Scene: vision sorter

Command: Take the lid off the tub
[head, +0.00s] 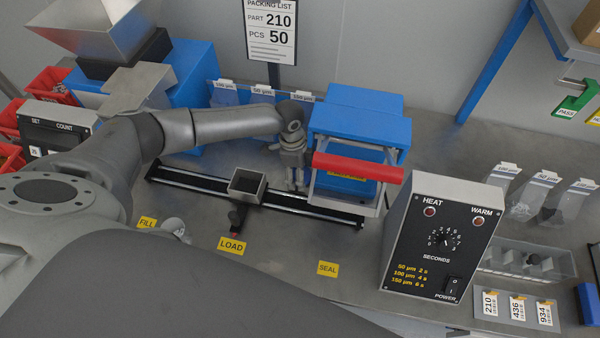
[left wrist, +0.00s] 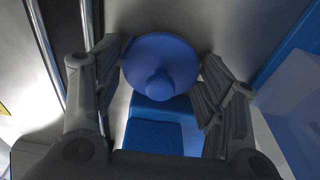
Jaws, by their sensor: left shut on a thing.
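In the left wrist view a round blue lid (left wrist: 172,55) with a small knob sits between the two fingers of my left gripper (left wrist: 165,60), which is shut on it. In the head view my left gripper (head: 294,178) points down beside the left side of the blue sealing press, over the dark rail. The lid cannot be made out there. I cannot make out the tub in either view, nor tell whether anything is under the lid. My right gripper is not in view.
The blue press (head: 360,125) with its red handle bar (head: 357,167) stands close to the right of the gripper. A small open metal box (head: 247,184) is on the rail (head: 200,182). The heat control box (head: 440,240) stands front right. Bare bench lies around the SEAL label (head: 328,269).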

